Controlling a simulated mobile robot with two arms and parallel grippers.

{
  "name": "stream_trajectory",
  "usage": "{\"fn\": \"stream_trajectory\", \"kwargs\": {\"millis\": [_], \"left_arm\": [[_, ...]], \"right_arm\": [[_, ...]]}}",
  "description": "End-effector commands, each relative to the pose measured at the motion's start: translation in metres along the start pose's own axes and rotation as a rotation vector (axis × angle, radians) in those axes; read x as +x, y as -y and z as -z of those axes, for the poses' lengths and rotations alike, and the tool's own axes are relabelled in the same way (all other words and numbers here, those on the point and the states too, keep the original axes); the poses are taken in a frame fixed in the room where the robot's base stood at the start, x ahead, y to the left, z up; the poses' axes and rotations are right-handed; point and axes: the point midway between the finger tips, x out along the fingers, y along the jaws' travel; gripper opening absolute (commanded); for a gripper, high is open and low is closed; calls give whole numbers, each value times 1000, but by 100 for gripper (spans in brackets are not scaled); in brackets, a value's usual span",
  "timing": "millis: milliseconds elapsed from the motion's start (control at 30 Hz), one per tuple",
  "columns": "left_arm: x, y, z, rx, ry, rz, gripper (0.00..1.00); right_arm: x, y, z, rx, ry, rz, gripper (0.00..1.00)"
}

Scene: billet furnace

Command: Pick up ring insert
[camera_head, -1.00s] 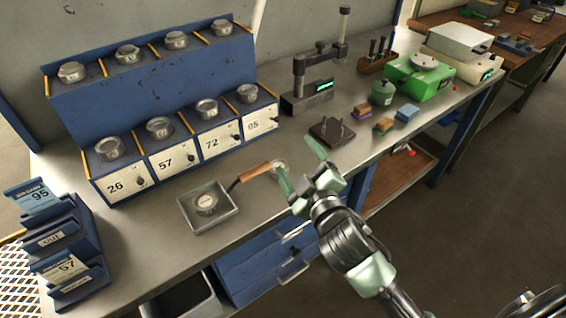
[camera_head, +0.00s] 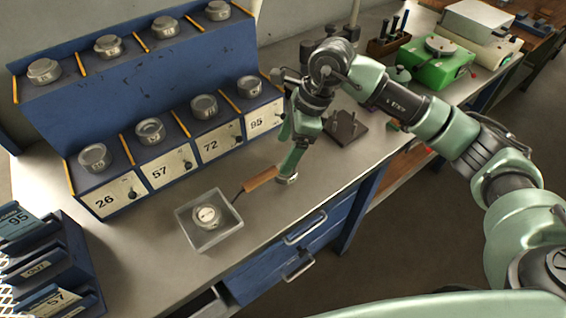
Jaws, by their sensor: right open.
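A small round silver piece (camera_head: 288,180), which looks like the ring insert, lies on the steel bench beside the end of a brown wooden handle (camera_head: 261,179). My right gripper (camera_head: 290,168) points down at it, with its green fingers at the piece and open. The fingers partly hide it, and I cannot tell whether they touch it. A similar larger round metal piece (camera_head: 206,216) sits in a clear-walled square tray (camera_head: 182,226) to the left. My left gripper is not in view.
A blue rack (camera_head: 140,85) with several metal pieces and bins labelled 26, 57, 72 and 95 stands behind. A dark block with pegs (camera_head: 344,127) is right of the gripper. A blue card holder (camera_head: 60,270) is at the left. Bench between tray and front edge is clear.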

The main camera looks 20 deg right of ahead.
Motion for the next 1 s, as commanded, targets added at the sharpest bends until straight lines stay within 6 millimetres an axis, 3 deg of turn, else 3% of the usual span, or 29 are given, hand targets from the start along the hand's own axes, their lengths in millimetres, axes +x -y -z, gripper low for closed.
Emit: {"fn": "stream_trajectory", "kwargs": {"millis": [67, 167, 700, 967, 1000], "left_arm": [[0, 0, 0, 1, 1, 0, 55], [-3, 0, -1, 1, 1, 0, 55], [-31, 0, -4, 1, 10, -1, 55], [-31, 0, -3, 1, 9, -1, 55], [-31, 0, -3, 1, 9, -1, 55]], "right_arm": [[-5, 7, 14, -1, -59, 16, 81], [1, 8, 19, 0, -79, 17, 81], [67, 3, 28, 0, -72, 14, 81], [71, 4, 29, -1, -71, 17, 81], [71, 4, 29, -1, -71, 17, 73]]}}
